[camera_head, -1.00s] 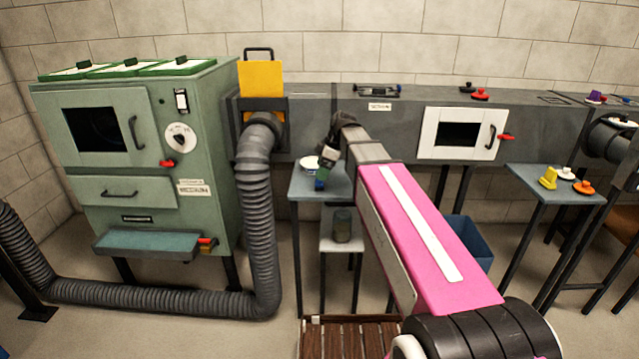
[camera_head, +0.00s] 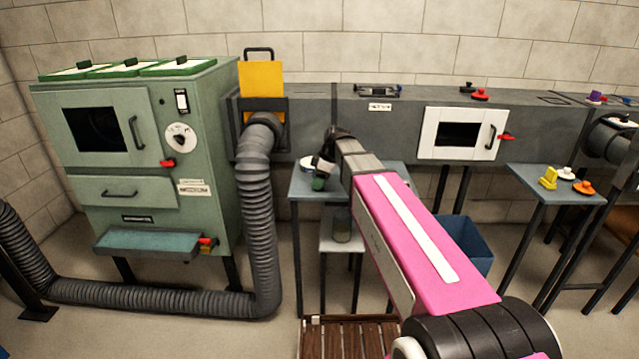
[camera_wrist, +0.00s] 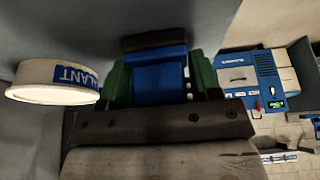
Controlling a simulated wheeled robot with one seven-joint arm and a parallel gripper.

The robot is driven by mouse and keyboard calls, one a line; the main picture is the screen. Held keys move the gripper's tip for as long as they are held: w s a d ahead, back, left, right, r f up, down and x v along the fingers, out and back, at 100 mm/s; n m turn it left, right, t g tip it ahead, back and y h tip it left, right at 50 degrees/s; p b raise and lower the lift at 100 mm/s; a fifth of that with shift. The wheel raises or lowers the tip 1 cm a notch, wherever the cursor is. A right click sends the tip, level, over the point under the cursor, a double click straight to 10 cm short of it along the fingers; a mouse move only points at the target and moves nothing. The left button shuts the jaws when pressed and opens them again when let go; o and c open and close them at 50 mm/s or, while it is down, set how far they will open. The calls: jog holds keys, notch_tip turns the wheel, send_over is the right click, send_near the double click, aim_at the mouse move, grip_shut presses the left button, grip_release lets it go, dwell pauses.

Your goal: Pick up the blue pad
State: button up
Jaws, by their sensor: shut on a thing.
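The blue pad (camera_wrist: 158,76) is a blue block with a dark strip along its far edge, seen in the wrist view. It sits between the green fingers of my gripper (camera_wrist: 160,84), which is shut on it. In the head view my gripper (camera_head: 320,178) is over the small blue-grey table (camera_head: 300,189), just right of a white tin. The pad cannot be made out clearly in the head view. Whether it touches the tabletop is hard to tell.
The white tin (camera_head: 307,163), with a blue label, also shows beside my gripper in the wrist view (camera_wrist: 40,93). A dark jar (camera_head: 341,226) stands on the lower shelf. A grey duct (camera_head: 400,128) runs behind the table, a flexible hose (camera_head: 257,210) left of it.

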jog(key=shift+r, duration=0.15)
jog(key=shift+r, duration=0.55)
notch_tip(320, 180, up, 2)
jog(key=shift+r, duration=0.15)
jog(key=s+a+r, duration=0.7)
jog(key=s, duration=0.2)
jog(key=shift+a+r, duration=0.2)
jog(key=shift+a, duration=0.1)
jog(key=shift+o, duration=0.5)
jog(key=shift+w+d, duration=0.1)
dwell(0.4)
